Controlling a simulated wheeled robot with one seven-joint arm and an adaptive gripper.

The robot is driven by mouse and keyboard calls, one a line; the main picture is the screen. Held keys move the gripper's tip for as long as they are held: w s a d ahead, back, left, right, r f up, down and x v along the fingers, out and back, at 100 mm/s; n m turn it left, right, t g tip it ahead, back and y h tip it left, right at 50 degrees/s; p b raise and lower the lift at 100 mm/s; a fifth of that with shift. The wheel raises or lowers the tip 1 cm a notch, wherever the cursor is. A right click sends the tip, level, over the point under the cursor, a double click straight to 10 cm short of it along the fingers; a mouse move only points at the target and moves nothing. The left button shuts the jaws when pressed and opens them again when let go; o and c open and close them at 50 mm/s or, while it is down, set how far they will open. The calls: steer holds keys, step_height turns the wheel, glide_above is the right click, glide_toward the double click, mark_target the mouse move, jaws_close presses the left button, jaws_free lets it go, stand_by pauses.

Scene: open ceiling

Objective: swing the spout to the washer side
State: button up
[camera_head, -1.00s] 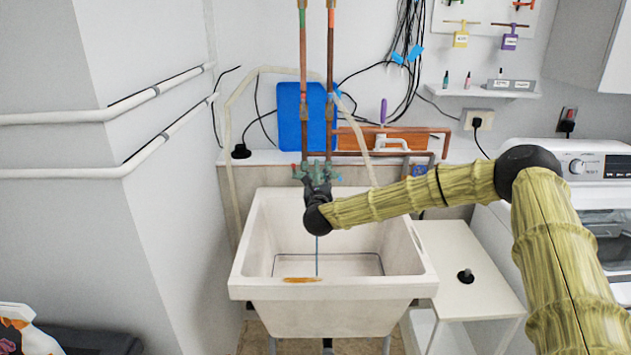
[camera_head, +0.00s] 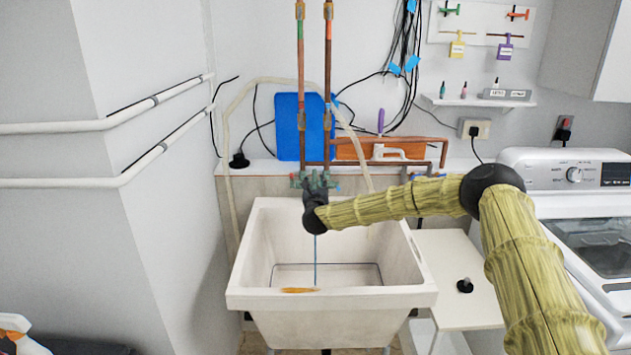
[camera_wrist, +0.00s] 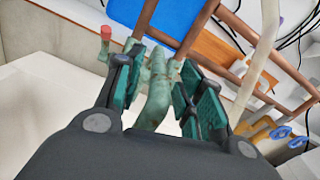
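The green, weathered tap (camera_head: 312,181) stands at the back of the white sink (camera_head: 332,298), below two copper pipes. In the wrist view its spout (camera_wrist: 157,92) runs between the two fingers of my gripper (camera_wrist: 160,88). The fingers stand on either side of the spout, with narrow gaps showing beside it; contact at the tips is unclear. In the head view my gripper (camera_head: 314,203) is at the tap and hides most of the spout. A thin blue vertical line (camera_head: 315,262) drops below it into the sink. The white washer (camera_head: 560,170) stands at the right.
A white side table (camera_head: 455,262) with a black knob-like piece (camera_head: 465,286) stands between sink and washer. A blue board (camera_head: 290,127) and a pale hose (camera_head: 228,135) are behind the tap.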

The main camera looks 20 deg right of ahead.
steer(key=shift+x, duration=1.15)
jaws_close()
